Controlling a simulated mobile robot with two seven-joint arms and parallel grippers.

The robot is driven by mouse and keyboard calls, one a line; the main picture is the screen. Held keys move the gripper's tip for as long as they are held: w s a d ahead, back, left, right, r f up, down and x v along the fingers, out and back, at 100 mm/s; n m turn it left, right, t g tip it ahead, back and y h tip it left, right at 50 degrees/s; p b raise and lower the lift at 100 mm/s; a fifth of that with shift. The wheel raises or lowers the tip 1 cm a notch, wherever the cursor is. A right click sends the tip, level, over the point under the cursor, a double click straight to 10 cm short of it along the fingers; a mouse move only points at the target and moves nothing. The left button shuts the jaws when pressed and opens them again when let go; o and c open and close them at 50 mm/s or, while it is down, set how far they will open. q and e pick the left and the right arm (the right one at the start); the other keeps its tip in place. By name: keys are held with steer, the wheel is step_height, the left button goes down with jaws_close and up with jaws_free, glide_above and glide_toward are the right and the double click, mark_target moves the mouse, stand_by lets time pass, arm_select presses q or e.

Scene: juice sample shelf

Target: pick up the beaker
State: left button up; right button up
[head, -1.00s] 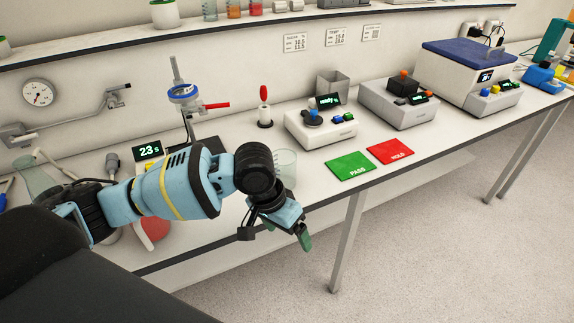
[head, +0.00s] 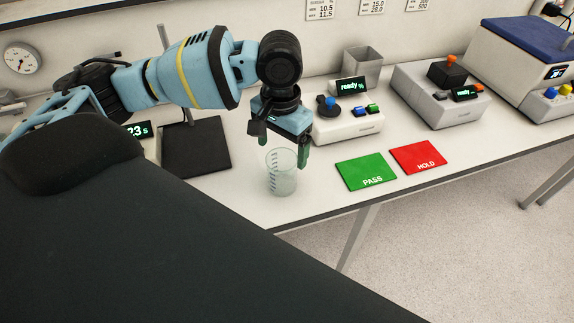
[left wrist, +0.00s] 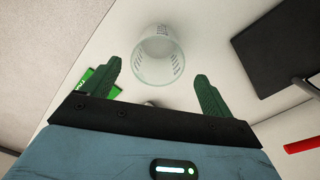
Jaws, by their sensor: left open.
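The clear glass beaker (head: 281,172) with printed graduation marks stands upright on the white bench near its front edge. In the left wrist view the beaker (left wrist: 157,58) shows beyond my fingertips, roughly centred between them, and looks empty. My left gripper (head: 284,145) is open, with green fingers pointing down, just above and around the line of the beaker's rim in the head view. In the left wrist view the open fingers (left wrist: 158,84) have nothing between them. I cannot tell the exact height gap. My right gripper is not in view.
A black pad (head: 197,147) lies left of the beaker. A green PASS card (head: 366,173) and a red HOLD card (head: 418,157) lie to its right. A white instrument (head: 347,122) with a "ready" display stands behind. The bench's front edge is close.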

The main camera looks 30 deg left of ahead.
mark_target(281, 157)
arm_select(q)
steer(key=shift+s+f, duration=0.2)
steer(key=shift+f, duration=1.3)
steer(key=f, duration=0.4)
steer(key=shift+d+f+b, duration=0.2)
steer(key=shift+f+b, duration=0.15)
steer(key=shift+f, duration=0.05)
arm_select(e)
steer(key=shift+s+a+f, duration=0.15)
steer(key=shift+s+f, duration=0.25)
arm_select(q)
steer(key=c, duration=1.1)
